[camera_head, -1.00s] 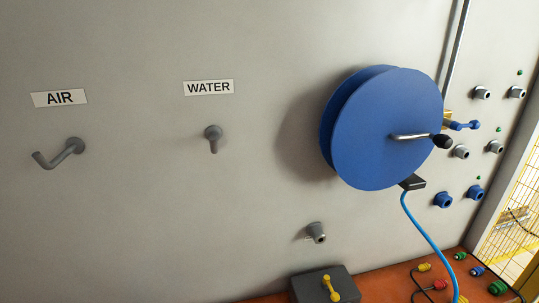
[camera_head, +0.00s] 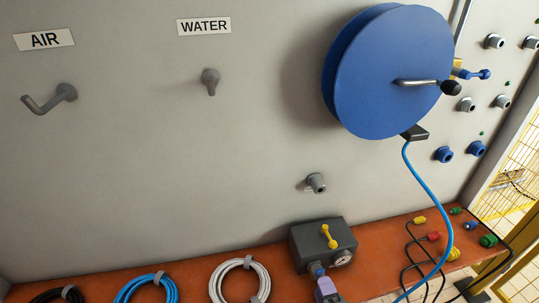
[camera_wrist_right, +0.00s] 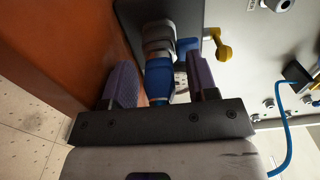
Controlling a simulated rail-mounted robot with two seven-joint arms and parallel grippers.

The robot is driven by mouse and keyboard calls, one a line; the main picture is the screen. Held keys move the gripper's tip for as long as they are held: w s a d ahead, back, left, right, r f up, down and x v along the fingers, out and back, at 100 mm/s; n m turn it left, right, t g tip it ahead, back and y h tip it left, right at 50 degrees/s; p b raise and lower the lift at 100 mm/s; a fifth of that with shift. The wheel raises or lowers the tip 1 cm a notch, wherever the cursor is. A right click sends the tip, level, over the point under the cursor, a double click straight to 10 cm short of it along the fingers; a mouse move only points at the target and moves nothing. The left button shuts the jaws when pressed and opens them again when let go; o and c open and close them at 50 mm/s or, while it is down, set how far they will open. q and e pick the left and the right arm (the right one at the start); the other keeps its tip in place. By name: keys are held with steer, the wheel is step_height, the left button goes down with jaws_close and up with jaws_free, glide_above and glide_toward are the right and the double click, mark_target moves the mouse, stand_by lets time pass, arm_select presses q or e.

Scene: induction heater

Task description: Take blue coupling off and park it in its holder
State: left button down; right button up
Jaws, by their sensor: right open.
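The blue coupling (camera_head: 318,270) sits on the front of a dark grey box (camera_head: 308,241) with a yellow lever (camera_head: 329,237) and a round gauge (camera_head: 342,258). The coupling (camera_wrist_right: 158,80) also shows in the right wrist view, joined to a grey metal fitting (camera_wrist_right: 158,38). My right gripper (camera_wrist_right: 160,84) is open, with its purple fingers on either side of the coupling. No clear grip on it shows. In the head view only part of this gripper (camera_head: 326,290) shows at the bottom edge. I cannot tell which fitting is the coupling's holder. My left gripper is out of view.
A blue hose reel (camera_head: 385,75) with a crank hangs on the wall, its blue hose (camera_head: 443,215) running down. A grey wall fitting (camera_head: 316,183) is above the box. Coiled cables, including a white one (camera_head: 218,280), and coloured connectors lie along the orange shelf (camera_head: 190,272).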

stand_by(0.5)
steer(key=shift+p, duration=0.35)
stand_by(0.4)
steer(key=shift+p, duration=0.35)
stand_by(0.3)
steer(key=shift+c, duration=0.2)
jaws_close()
stand_by(0.3)
steer(key=shift+s, duration=0.1)
